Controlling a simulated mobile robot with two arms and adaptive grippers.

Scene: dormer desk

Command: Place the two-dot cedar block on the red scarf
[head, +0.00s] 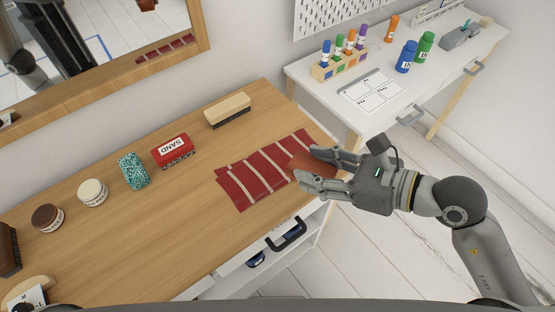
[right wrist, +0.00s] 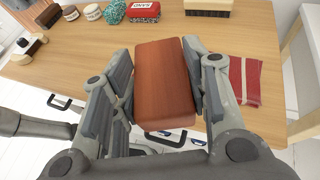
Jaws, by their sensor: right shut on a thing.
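My right gripper (head: 311,166) is shut on a plain reddish-brown cedar block (right wrist: 165,82), which fills the space between its fingers in the right wrist view. No dots show on the faces I can see. In the head view the block (head: 308,163) overlaps the right end of the red scarf. The red scarf (head: 246,184) has pale stripes and lies flat near the desk's front right edge. In the right wrist view the scarf (right wrist: 236,82) shows to the right of the block, partly hidden by a finger. My left gripper is not in view.
On the wooden desk (head: 130,235) stand a wood-backed brush (head: 228,110), a red SAND block (head: 173,151), a teal speckled item (head: 133,171) and two round jars (head: 92,192). A white side table (head: 420,95) holds markers and bottles. The desk's front middle is clear.

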